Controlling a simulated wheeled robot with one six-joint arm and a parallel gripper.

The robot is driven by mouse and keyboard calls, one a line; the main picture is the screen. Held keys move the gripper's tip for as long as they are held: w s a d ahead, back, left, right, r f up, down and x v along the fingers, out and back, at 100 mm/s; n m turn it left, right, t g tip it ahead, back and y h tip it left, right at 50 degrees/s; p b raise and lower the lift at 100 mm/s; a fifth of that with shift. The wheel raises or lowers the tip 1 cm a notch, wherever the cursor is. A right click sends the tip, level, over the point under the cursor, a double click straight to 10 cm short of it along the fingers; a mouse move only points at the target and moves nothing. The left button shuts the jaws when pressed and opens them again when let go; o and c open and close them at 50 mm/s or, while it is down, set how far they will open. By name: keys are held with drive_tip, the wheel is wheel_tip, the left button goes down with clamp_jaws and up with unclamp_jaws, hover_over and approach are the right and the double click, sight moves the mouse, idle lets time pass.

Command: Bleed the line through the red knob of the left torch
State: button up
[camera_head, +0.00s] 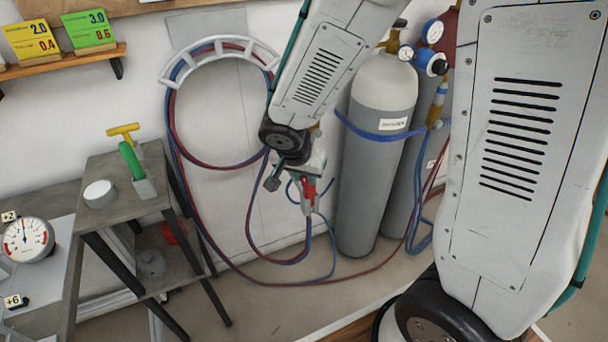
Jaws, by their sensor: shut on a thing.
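My gripper (305,180) is at the end of the arm, low in front of the wall, left of the grey cylinder. It is shut on a small torch (307,207) with a red part (309,189), which looks like its red knob. The fingers and the arm's wrist hide much of the torch. I cannot tell exactly which part of it the fingers touch. Red and blue hoses (306,245) hang below it. I cannot make out a second torch clearly.
A grey gas cylinder (374,150) with a blue strap stands right of the gripper, with a gauge (433,31) above. Looped hoses hang from a wall rack (215,45).

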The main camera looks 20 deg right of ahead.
drive_tip(key=g+h, duration=0.2)
drive_tip(key=shift+w+a+f+n+g+h, duration=0.1)
drive_tip(key=shift+w+a+n+g+h, duration=0.2)
drive_tip(key=shift+a+n, duration=0.1)
drive_tip(key=shift+w+f+n+g+h, duration=0.1)
drive_tip(key=shift+n+g+h, duration=0.2)
drive_tip(key=shift+g+h, duration=0.65)
drive_tip(key=o, duration=1)
drive_tip(key=shift+a, duration=0.1)
drive_tip(key=v, duration=0.7)
drive_tip(key=shift+w+a+r, duration=0.1)
drive_tip(key=shift+a+r, duration=0.1)
drive_tip(key=shift+a, duration=0.15)
